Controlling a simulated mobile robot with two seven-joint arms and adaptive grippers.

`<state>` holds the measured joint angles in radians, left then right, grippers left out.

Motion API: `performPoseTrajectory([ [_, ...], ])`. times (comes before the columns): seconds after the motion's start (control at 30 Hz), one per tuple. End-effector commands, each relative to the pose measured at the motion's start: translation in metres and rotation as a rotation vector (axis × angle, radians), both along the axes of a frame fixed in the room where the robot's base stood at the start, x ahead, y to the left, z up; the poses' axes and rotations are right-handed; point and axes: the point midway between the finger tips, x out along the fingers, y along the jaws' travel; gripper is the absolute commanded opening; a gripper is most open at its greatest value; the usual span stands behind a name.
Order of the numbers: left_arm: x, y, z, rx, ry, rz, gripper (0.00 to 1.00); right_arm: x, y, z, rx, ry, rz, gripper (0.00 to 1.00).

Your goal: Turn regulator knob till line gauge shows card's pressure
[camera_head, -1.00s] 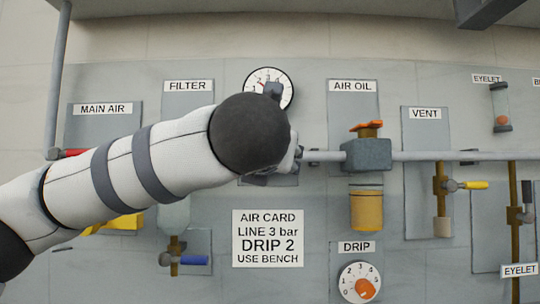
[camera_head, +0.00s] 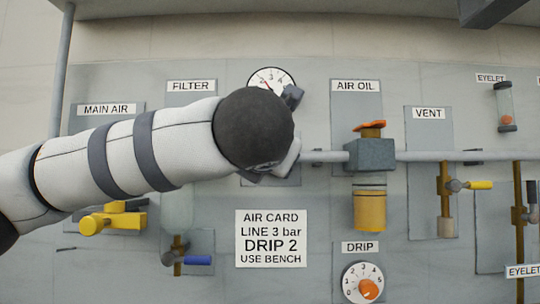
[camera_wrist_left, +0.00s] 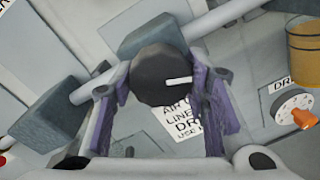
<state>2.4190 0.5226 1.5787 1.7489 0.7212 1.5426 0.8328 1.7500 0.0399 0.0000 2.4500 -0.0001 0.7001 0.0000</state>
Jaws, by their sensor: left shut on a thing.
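The dark round regulator knob (camera_wrist_left: 158,76), with a white mark line, sits between the purple-padded fingers of my left gripper (camera_wrist_left: 160,88) in the left wrist view. The gripper is shut on it. In the head view my wrist hides the knob and fingers. The line gauge (camera_head: 266,73) is a white dial above my wrist, partly covered by it. A red needle shows near the 2, but its exact reading is unclear. The air card (camera_head: 271,217) on the panel reads LINE 3 bar, DRIP 2, USE BENCH. My right gripper is out of view.
A pipe (camera_head: 430,156) runs across the panel. Right of my wrist are the air oil unit (camera_head: 370,154), the drip dial (camera_head: 351,284) and the vent valve's yellow lever (camera_head: 479,185). A yellow main air handle (camera_head: 93,224) is below my forearm.

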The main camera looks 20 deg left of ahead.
Motion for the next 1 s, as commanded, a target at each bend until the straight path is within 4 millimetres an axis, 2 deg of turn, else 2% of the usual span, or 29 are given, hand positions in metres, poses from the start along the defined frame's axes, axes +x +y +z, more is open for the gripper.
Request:
performPoseTrajectory([
  [0.5,-0.0004,0.0009,0.0014,0.395,0.113,0.002,0.14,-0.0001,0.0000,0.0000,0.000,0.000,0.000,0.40],
  [1.0,0.0000,0.0006,0.0009,0.543,0.157,-0.001,0.14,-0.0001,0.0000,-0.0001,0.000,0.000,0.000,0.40],
])
